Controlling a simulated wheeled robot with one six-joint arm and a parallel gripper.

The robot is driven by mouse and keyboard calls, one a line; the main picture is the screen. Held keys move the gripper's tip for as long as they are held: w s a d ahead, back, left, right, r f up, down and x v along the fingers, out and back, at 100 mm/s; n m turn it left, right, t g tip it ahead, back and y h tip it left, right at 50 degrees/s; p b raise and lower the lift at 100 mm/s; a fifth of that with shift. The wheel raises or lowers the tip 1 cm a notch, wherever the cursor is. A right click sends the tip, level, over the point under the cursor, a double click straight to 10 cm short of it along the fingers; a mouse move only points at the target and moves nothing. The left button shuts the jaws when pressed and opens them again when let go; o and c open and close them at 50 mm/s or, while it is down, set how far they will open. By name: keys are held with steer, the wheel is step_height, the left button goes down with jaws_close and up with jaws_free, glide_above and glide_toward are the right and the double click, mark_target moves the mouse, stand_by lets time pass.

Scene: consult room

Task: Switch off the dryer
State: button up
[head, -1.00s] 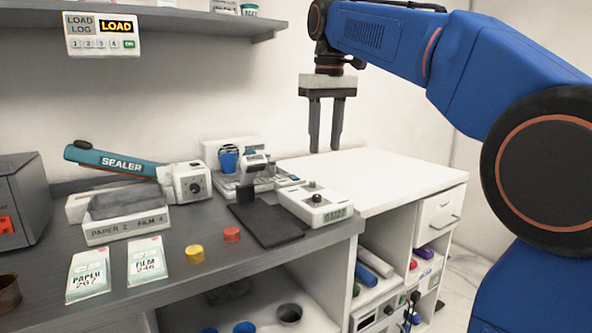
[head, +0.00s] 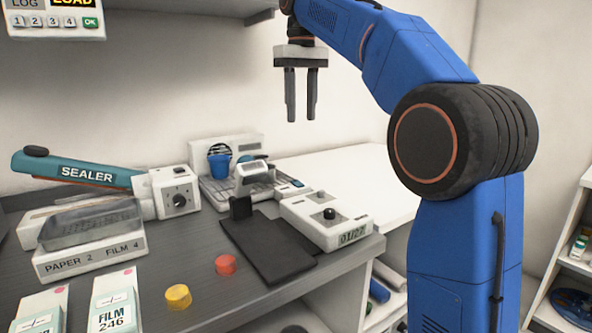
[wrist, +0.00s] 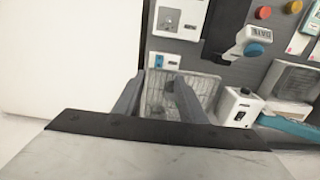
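My gripper (head: 301,112) is raised above the back of the bench, in front of the wall. Its two fingers point down, are apart and hold nothing; the wrist view also shows the open fingers (wrist: 158,92). No label reads dryer. A wire rack (wrist: 205,88) shows beyond my fingers in the wrist view. A small blue-and-white block (wrist: 166,61) sits beside the rack; its switch position is too small to tell.
A white box with a black knob and display (head: 326,222) stands at the bench's right, beside a black mat (head: 268,250). The teal sealer (head: 85,173) and a labelled tray (head: 92,258) are left. Yellow (head: 178,296) and red (head: 226,265) caps lie in front. The white counter (head: 375,180) is clear.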

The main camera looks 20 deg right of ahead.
mark_target(300, 185)
step_height(300, 185, down, 17)
steer(key=shift+w+f, duration=0.1)
steer(key=shift+f, duration=0.05)
stand_by(0.6)
steer(key=shift+c, duration=0.7)
